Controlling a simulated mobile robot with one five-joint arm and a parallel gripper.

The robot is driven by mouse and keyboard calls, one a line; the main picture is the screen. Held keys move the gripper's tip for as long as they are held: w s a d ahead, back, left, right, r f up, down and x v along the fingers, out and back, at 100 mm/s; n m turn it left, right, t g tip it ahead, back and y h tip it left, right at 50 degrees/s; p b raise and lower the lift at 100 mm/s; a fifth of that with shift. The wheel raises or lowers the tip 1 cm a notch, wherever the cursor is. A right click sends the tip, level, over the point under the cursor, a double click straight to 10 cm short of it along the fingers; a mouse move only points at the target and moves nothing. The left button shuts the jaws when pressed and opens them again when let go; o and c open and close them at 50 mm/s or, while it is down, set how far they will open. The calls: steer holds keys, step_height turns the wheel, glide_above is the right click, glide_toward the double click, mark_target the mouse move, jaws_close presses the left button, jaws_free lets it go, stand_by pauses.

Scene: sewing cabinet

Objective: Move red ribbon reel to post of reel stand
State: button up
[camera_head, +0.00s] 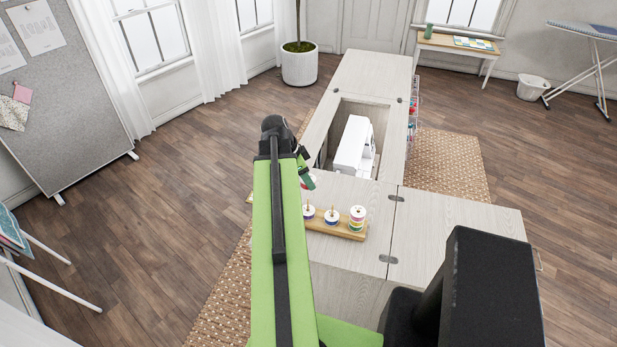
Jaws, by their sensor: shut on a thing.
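The wooden reel stand (345,233) lies on the pale cabinet top and carries several reels. Purple-banded and blue-banded white reels sit at its left and middle posts, with post tips showing above them. My gripper (306,174) is just behind and above the stand's left end, mostly hidden by my arm. The gap between this reel and the stand is hard to judge.
The sewing machine (354,146) sits in the cabinet's opening behind the stand. The cabinet top (450,225) is clear to the right of the stand. Small coloured items hang at the cabinet's far right side. A planter (299,66) stands behind on the floor.

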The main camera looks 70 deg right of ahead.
step_height(320, 180, down, 6)
steer(key=b, duration=0.6)
steer(key=shift+f, duration=0.2)
steer(key=shift+f+b, duration=0.2)
steer(key=shift+b, duration=0.1)
steer(key=shift+f+b, duration=1.2)
steer(key=shift+f, duration=0.1)
steer(key=o, duration=1.4)
